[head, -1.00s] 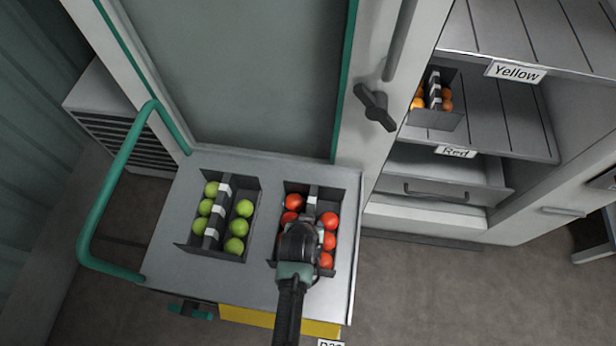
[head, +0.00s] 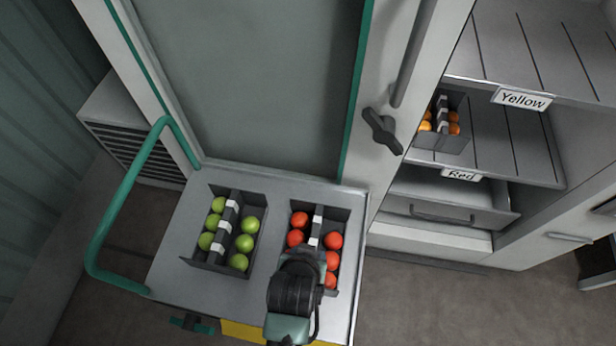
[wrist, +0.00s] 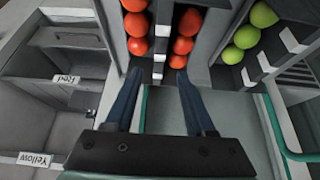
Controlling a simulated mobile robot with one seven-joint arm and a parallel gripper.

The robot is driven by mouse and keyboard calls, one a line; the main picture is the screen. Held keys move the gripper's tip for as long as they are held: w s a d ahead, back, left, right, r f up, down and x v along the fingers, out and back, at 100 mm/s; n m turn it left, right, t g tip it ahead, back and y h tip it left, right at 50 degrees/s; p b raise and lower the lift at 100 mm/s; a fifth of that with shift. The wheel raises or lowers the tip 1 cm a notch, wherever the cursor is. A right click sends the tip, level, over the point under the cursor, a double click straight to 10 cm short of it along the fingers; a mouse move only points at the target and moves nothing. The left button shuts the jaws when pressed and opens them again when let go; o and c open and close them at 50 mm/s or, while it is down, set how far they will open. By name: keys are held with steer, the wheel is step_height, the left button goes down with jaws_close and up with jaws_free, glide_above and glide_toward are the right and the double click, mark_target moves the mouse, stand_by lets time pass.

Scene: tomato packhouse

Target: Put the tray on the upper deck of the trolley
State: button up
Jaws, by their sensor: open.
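A dark grey tray of red tomatoes (head: 318,214) stands on the right of the trolley's grey deck (head: 277,228). It has a central divider with pale bands. My gripper (head: 300,262) is above the tray's near end and hides part of it; its fingers cannot be made out in the head view. In the wrist view my gripper (wrist: 159,78) is open, its two fingers apart and empty. The red tomatoes' tray (wrist: 163,42) lies beyond the fingertips, its divider roughly in line with the gap between them.
A tray of green tomatoes (head: 208,264) stands left of the red one. A tray of orange tomatoes (head: 438,143) sits on a shelf (head: 510,155) between labels Yellow (head: 522,99) and Red (head: 461,175). A teal handle (head: 122,205) edges the trolley's left side.

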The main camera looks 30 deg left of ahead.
steer(key=shift+s+r, duration=0.15)
steer(key=shift+r, duration=0.15)
steer(key=w+r+m+t, duration=0.1)
steer(key=w+r+t, duration=0.2)
steer(key=w+r, duration=0.65)
steer(key=w+r+t, duration=0.4)
steer(key=w+r, duration=0.2)
steer(key=r, duration=0.7)
steer(key=w+d+r+t, duration=0.2)
steer(key=r, duration=0.6)
steer(key=w+d+r+t, duration=0.1)
steer(key=r+t, duration=0.1)
steer(key=r, duration=0.6)
steer(key=s+d+r+t, duration=0.2)
steer(key=s+r+t, duration=0.1)
steer(key=r, duration=0.7)
steer(key=s+d+r+m+t+h, duration=0.1)
steer(key=s+d+r+t, duration=0.2)
steer(key=r, duration=0.8)
steer(key=s+d+r+m+t, duration=0.1)
steer(key=s+d+r+t, duration=0.2)
steer(key=s+r, duration=0.3)
step_height(320, 180, up, 5)
steer(key=shift+s+r+t+h, duration=0.15)
steer(key=shift+s+t+h, duration=0.2)
steer(key=shift+t, duration=0.45)
